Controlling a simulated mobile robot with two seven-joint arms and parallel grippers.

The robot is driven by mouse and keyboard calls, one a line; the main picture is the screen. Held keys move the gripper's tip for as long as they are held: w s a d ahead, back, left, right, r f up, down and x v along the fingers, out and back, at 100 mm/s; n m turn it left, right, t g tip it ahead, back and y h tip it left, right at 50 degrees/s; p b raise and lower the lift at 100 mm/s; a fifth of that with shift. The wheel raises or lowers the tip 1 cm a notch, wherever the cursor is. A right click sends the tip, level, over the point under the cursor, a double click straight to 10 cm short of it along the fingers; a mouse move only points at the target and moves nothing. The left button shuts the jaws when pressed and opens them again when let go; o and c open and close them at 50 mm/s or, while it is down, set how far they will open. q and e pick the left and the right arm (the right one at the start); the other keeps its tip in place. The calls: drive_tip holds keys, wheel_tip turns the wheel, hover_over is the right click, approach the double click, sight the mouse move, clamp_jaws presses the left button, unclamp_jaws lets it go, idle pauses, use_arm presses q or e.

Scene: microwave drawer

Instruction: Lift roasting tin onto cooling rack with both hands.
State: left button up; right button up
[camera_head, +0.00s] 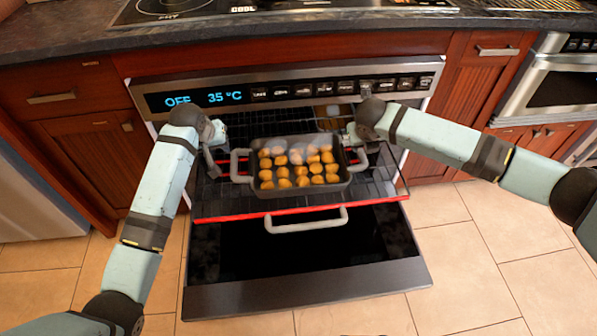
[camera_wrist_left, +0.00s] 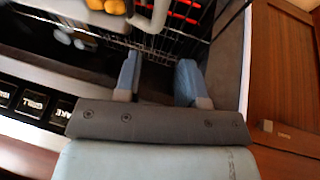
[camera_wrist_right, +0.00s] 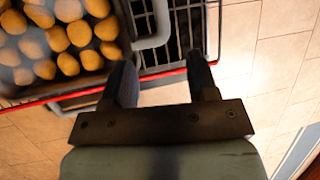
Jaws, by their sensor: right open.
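The dark roasting tin (camera_head: 300,190), full of round golden potatoes, sits on the pulled-out oven rack (camera_head: 220,205). It has a grey handle at each end. My left gripper (camera_head: 213,165) is just left of the left handle (camera_head: 238,165), open and empty. In the left wrist view its fingers (camera_wrist_left: 157,80) are apart and the handle (camera_wrist_left: 152,18) lies beyond their tips. My right gripper (camera_head: 350,140) is by the right handle (camera_head: 357,160), open. In the right wrist view the handle (camera_wrist_right: 155,40) is just beyond the fingertips (camera_wrist_right: 160,72). A wire rack (camera_head: 535,4), seemingly the cooling rack, is cut off at the top right.
The oven door (camera_head: 300,290) hangs open below the red-edged rack. The oven control panel (camera_head: 290,90) is behind the grippers. A dark countertop (camera_head: 300,25) with a hob (camera_head: 165,8) runs above. Bare tiled floor (camera_head: 480,260) lies to the right.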

sight(233, 159)
use_arm(q)
drive_tip(key=shift+r, duration=0.1)
use_arm(e)
drive_tip(key=shift+d+r, duration=0.1)
use_arm(q)
drive_tip(key=x, duration=1.4)
use_arm(e)
drive_tip(key=x, duration=1.4)
drive_tip(key=shift+w, duration=0.1)
drive_tip(key=shift+r, duration=0.1)
use_arm(q)
drive_tip(key=c, duration=0.5)
use_arm(e)
drive_tip(key=c, duration=0.5)
use_arm(q)
clamp_jaws()
use_arm(e)
clamp_jaws()
use_arm(q)
drive_tip(key=shift+a, duration=0.1)
drive_tip(key=shift+w+r, duration=0.1)
drive_tip(key=shift+r, duration=0.15)
use_arm(e)
drive_tip(key=shift+w+r, duration=0.1)
drive_tip(key=shift+r, duration=0.05)
